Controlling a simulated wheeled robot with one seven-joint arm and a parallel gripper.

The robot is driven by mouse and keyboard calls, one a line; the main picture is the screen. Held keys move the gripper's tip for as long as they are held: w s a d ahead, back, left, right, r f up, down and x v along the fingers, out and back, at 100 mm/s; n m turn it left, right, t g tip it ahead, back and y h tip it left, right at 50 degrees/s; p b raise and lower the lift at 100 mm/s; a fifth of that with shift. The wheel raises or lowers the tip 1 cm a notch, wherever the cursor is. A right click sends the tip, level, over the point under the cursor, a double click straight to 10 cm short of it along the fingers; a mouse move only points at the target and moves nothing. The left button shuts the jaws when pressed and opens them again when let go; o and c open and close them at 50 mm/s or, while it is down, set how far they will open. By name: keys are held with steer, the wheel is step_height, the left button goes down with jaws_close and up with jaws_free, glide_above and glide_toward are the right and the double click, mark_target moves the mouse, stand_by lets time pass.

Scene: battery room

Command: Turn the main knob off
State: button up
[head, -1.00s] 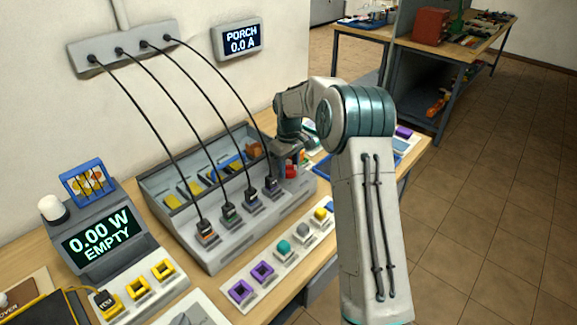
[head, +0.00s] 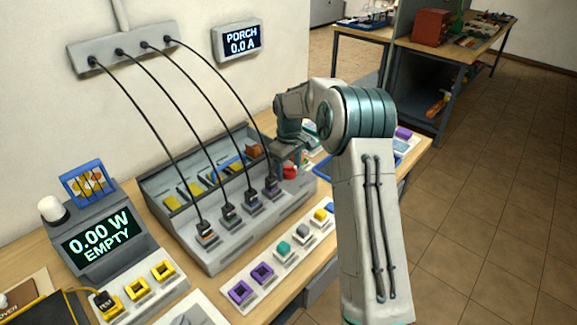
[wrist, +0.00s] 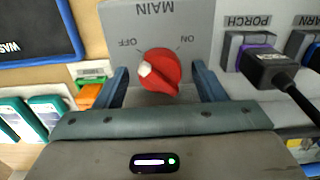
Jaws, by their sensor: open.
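The main knob (wrist: 160,72) is round and red with a white mark, on a grey panel (wrist: 178,18) lettered MAIN, upside down in the wrist view. The white mark is on the knob's left side, the side of the OFF lettering; ON is at upper right. My gripper (wrist: 161,76) is open, with one blue finger on each side of the knob and visible gaps between. In the head view the red knob (head: 290,172) shows just below my gripper (head: 284,158), at the right end of the grey panel box.
A PORCH plug (wrist: 268,66) with a black cable sits close to the right finger. Green and orange parts (wrist: 90,92) lie left of the left finger. Several cables run from the wall strip (head: 130,50) to the box. The porch display (head: 238,39) reads 0.0 A.

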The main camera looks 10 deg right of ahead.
mark_target(289, 167)
steer(key=shift+r, duration=0.1)
step_height(289, 167, up, 14)
steer(key=b, duration=0.1)
steer(key=shift+f, duration=0.2)
